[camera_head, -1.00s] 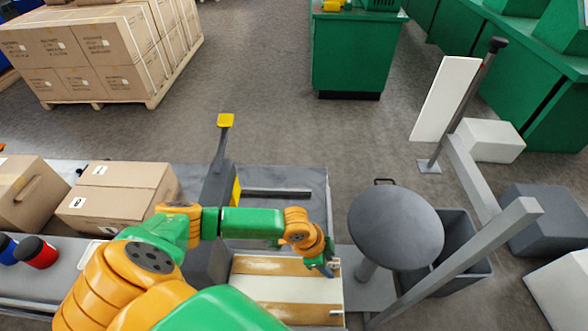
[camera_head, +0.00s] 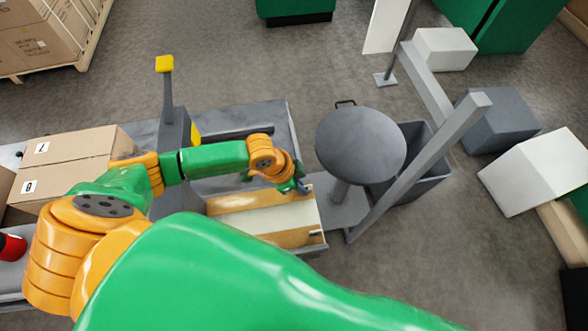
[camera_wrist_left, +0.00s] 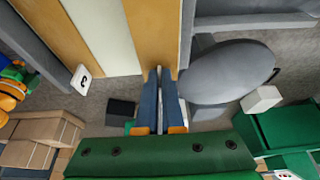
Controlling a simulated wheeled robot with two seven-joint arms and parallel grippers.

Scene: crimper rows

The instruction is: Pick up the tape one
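I cannot single out a roll of tape in either view. My left gripper (camera_head: 302,187) is at the panel's far right corner. In the wrist view its two fingertips (camera_wrist_left: 162,72) are close together at the edge of the tan strip, with a narrow gap. I cannot tell whether they touch or hold anything. My right gripper is not in view.
A round grey disc (camera_head: 361,145) stands on a post right of the panel, beside a dark bin (camera_head: 425,165) and a slanted grey beam (camera_head: 420,165). Cardboard boxes (camera_head: 70,150) and a red can (camera_head: 12,247) are at the left. Open floor (camera_head: 300,70) lies behind the bench.

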